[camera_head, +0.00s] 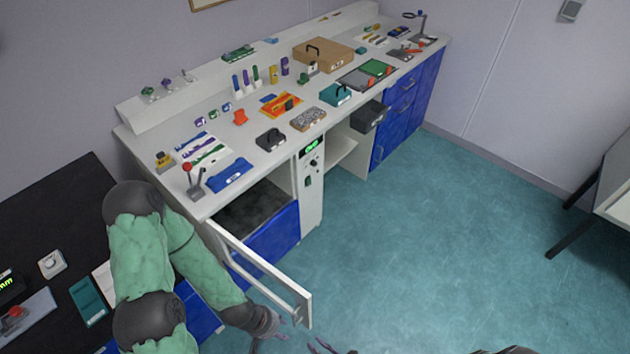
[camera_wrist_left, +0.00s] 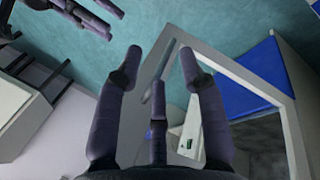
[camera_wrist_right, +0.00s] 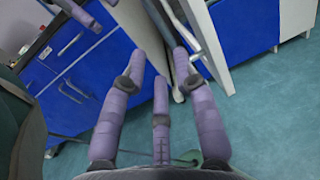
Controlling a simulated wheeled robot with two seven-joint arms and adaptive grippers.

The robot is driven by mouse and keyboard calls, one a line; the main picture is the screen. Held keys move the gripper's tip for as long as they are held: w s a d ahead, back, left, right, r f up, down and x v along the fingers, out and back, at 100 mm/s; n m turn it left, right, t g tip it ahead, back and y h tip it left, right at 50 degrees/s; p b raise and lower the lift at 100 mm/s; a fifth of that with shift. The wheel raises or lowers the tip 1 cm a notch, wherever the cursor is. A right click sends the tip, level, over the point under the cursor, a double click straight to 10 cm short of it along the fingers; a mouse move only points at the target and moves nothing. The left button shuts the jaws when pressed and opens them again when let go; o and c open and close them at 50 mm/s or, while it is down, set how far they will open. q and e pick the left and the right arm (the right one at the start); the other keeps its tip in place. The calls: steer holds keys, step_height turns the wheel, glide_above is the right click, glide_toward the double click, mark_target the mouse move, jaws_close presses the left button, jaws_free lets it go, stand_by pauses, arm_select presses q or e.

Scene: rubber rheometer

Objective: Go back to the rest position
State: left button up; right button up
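My left gripper (camera_wrist_left: 160,85) is open and empty in the left wrist view, its purple fingers spread. In the head view it shows low at the bottom edge (camera_head: 272,338), below an open white-framed door (camera_head: 262,270) of the bench. My right gripper (camera_wrist_right: 160,85) is open and empty in the right wrist view. In the head view only its fingertips (camera_head: 325,346) show at the bottom edge. In the right wrist view the white door panel (camera_wrist_right: 203,45) stands just beyond its fingers. I cannot tell whether either gripper touches the door.
The long white bench (camera_head: 225,145) carries several tools and boxes. Its blue drawers (camera_head: 400,125) are at the far right. The black table (camera_head: 60,215) is at the left. The teal floor (camera_head: 430,240) to the right is clear, up to a white table (camera_head: 615,195).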

steer(key=shift+a, duration=0.1)
steer(key=s+a+n+g+y, duration=0.2)
steer(key=s+n+g+y, duration=0.2)
steer(key=s+n+g, duration=0.5)
steer(key=d+n+g+h, duration=0.6)
steer(key=n+g, duration=0.2)
steer(key=g, duration=0.1)
steer(key=w+d+r+n+t+h, duration=0.2)
steer(key=w+r+n+h, duration=0.1)
steer(key=w, duration=0.3)
steer(key=w+d+r+n+t+h, duration=0.2)
steer(key=w+r+n+t+h, duration=0.1)
steer(key=w+r+n, duration=0.1)
steer(key=w+n+b, duration=0.1)
steer(key=w, duration=0.1)
steer(key=shift+w+d+r, duration=0.15)
steer(key=shift+w+d, duration=0.1)
steer(key=shift+w, duration=0.15)
